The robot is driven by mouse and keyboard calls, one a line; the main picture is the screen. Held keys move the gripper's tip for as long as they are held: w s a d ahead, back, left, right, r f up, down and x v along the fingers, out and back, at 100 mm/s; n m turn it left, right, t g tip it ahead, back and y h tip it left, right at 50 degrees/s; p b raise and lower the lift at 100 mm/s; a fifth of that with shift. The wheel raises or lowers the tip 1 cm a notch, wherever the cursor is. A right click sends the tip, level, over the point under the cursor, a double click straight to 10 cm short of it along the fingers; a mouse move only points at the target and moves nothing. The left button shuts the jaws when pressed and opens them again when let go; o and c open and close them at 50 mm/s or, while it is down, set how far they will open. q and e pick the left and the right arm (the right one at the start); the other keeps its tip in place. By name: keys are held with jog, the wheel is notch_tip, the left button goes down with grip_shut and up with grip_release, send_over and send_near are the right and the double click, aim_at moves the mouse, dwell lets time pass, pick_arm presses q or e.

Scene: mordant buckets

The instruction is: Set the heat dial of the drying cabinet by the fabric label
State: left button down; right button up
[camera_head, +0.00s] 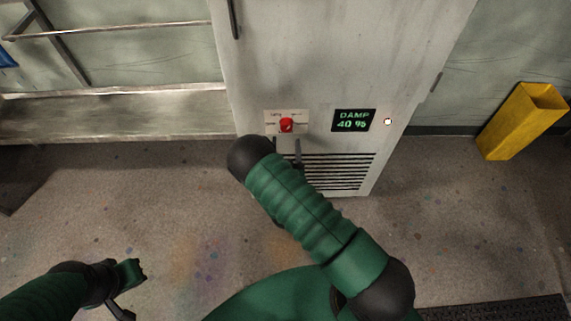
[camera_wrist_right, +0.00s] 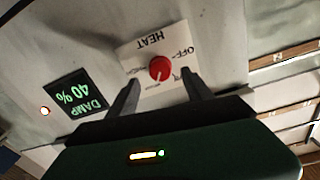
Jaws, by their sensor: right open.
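The drying cabinet (camera_head: 330,60) stands upright in front of me. Its red heat dial (camera_head: 286,125) sits on a pale plate low on the front. In the right wrist view the dial (camera_wrist_right: 160,68) appears upside down, with HEAT and OFF readable on its plate (camera_wrist_right: 130,57); a pale pointer line shows on its lower part. My right gripper (camera_head: 287,148) is open and empty just below the dial. In the right wrist view its fingertips (camera_wrist_right: 160,82) lie either side of the dial; contact cannot be told. My left gripper (camera_head: 128,287) is low at left, away from the cabinet. No fabric label is visible.
A display (camera_head: 353,120) reading DAMP 40 % and a small lit lamp (camera_head: 388,121) are right of the dial. A vent grille (camera_head: 335,172) lies below. A yellow bin (camera_head: 522,120) stands right, a metal bench (camera_head: 110,115) left. The speckled floor between is clear.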

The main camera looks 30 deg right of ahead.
jog(key=v, duration=1.1)
jog(key=shift+p, duration=0.35)
jog(key=shift+s+a, duration=0.1)
jog(key=shift+a, duration=0.05)
